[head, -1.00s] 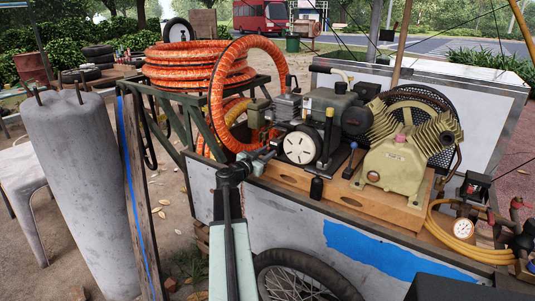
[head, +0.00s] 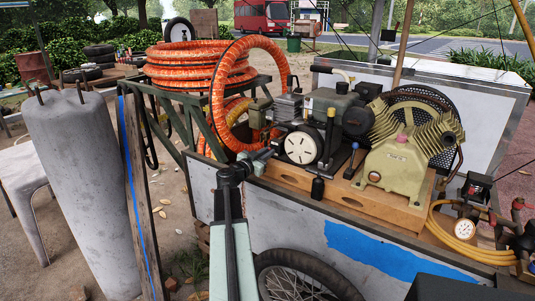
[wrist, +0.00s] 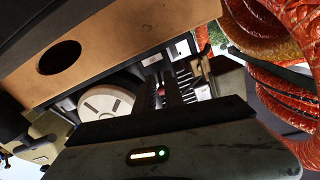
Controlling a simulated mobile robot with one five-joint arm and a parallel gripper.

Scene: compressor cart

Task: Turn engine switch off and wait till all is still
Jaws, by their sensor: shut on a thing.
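The engine (head: 328,118) sits on the cart's wooden board, with a round white starter cover (head: 300,147) facing me. My gripper (head: 266,153) reaches to the engine's left front side in the head view. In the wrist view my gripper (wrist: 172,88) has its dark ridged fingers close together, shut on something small. A small red part, likely the engine switch (wrist: 187,74), shows at the fingers and is mostly hidden by them. I cannot read its position. The white cover also shows in the wrist view (wrist: 106,102).
A beige compressor pump (head: 400,160) stands right of the engine. Orange hose coils (head: 195,68) lie on a green rack at the left, and one loop hangs close to my gripper. A pressure gauge (head: 464,229) and yellow hose are at right. A grey cylinder (head: 80,180) stands left.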

